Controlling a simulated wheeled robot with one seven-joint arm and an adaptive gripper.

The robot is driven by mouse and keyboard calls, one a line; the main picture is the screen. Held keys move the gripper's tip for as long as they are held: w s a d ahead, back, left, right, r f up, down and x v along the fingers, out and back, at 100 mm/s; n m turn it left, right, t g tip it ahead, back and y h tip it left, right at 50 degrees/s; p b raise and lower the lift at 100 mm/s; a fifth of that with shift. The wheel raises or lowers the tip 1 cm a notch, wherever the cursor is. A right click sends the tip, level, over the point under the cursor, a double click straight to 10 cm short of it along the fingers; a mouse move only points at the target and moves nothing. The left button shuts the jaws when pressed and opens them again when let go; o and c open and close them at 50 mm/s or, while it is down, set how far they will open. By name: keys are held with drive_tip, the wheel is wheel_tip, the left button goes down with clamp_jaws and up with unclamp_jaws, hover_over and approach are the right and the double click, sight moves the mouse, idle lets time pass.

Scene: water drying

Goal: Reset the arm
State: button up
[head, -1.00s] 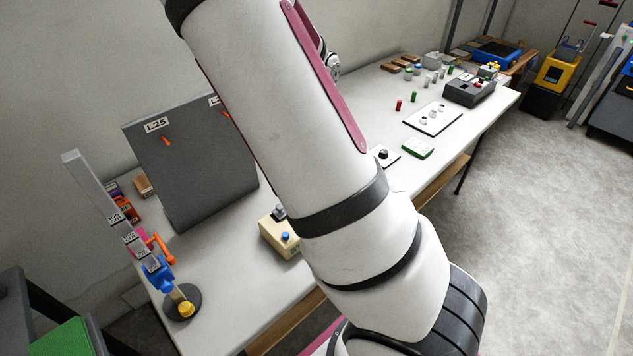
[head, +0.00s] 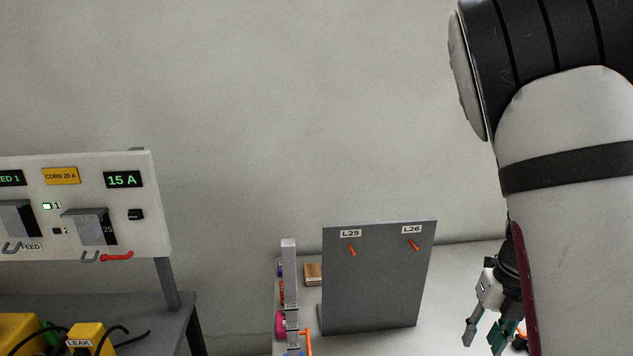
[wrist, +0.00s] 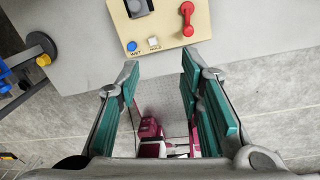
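My gripper (head: 483,337) hangs at the lower right of the head view, beside my white arm and right of the grey panel. In the wrist view my gripper (wrist: 162,68) is open, with its teal-padded fingers wide apart and nothing between them. Past the fingertips, a beige box (wrist: 165,30) with a blue button, a white button and a red lever sits on the pale table (wrist: 85,65). Some of my own pink and white body shows between the fingers, over the floor.
The grey panel (head: 375,285) marked L25 and L26 stands on the table, with a grey upright post (head: 289,270) at its left. A power panel (head: 85,205) reading 15 A stands farther left, above yellow boxes (head: 90,340). A blue clamp-like part (wrist: 15,70) shows left in the wrist view.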

drive_tip(key=s+a+r+n+t+y, duration=0.1)
drive_tip(key=s+a+r+n, duration=0.2)
drive_tip(key=a+r+n, duration=0.5)
drive_tip(key=s+a+r+n+t+y, duration=0.1)
drive_tip(key=s+a+r+n, duration=0.25)
drive_tip(key=n, duration=0.75)
drive_tip(key=s+a+r+n+t+h, duration=0.2)
drive_tip(key=s+r+n, duration=0.5)
drive_tip(key=n, duration=1.2)
drive_tip(key=shift+s+a+r+n+t+h, duration=0.35)
drive_tip(key=shift+s+a+h, duration=0.25)
drive_tip(key=shift+s+a, duration=0.4)
